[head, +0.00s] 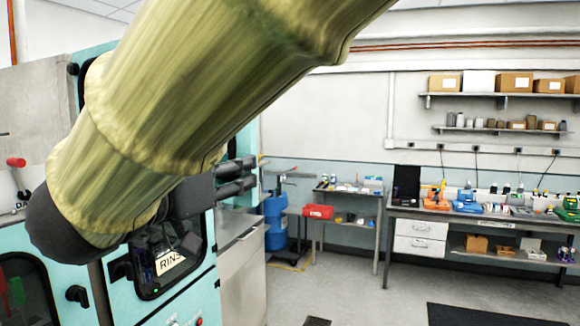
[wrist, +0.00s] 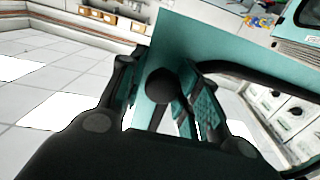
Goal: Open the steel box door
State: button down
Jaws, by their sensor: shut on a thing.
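A teal steel box (head: 205,285) with black-framed windows stands at the left in the head view. My gripper (head: 235,178) shows as dark fingers beside its upper part, partly behind my arm. In the wrist view, my gripper (wrist: 163,95) has its fingers on both sides of a dark round knob (wrist: 165,84), in front of a teal panel (wrist: 180,40) that looks like the door. The gripper is shut on this knob. My arm hides much of the box front, so I cannot tell how far the door stands open.
Black latches (head: 120,268) stick out from the box front. A steel cabinet (head: 242,270) stands right of the box, with a blue drum (head: 275,215) beyond. A workbench (head: 470,217) with tools lines the right wall. The floor (head: 370,295) between is mostly clear.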

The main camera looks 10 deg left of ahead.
jog(key=shift+s+a+r, duration=0.1)
jog(key=shift+s+a, duration=0.25)
jog(key=shift+s, duration=0.25)
jog(key=c, duration=1.1)
grip_release()
jog(key=shift+a+h, duration=0.1)
jog(key=shift+h, duration=0.2)
jog(key=v, duration=1.2)
